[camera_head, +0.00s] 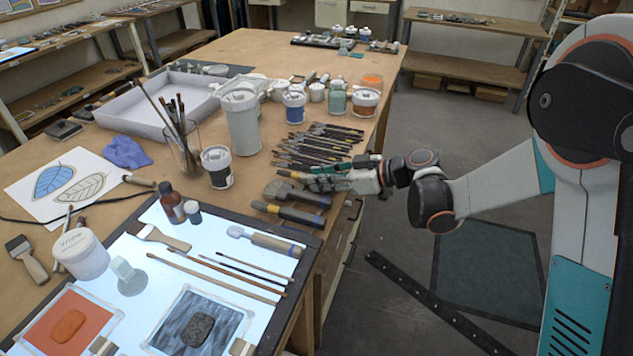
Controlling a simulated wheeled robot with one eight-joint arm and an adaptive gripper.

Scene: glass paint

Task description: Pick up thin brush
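Several slim brushes lie on the lit panel (150,220). The longest brush (222,279) runs diagonally from upper left to lower right. Two shorter thin brushes, one (244,272) and another (254,265), lie just above its right half, nearly parallel. My gripper (322,183) is over the table's right edge, beside a row of dark-handled tools (310,150). It is above and to the right of the thin brushes, well apart from them. Its fingers blend with the tools behind, so their opening is unclear.
A glass of upright brushes (187,158), a white canister (241,122) and paint jars stand behind the panel. Thick-handled tools (290,213) lie between my gripper and the panel. A wide-headed brush (162,237) and a wooden-handled tool (270,242) lie near the thin brushes.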

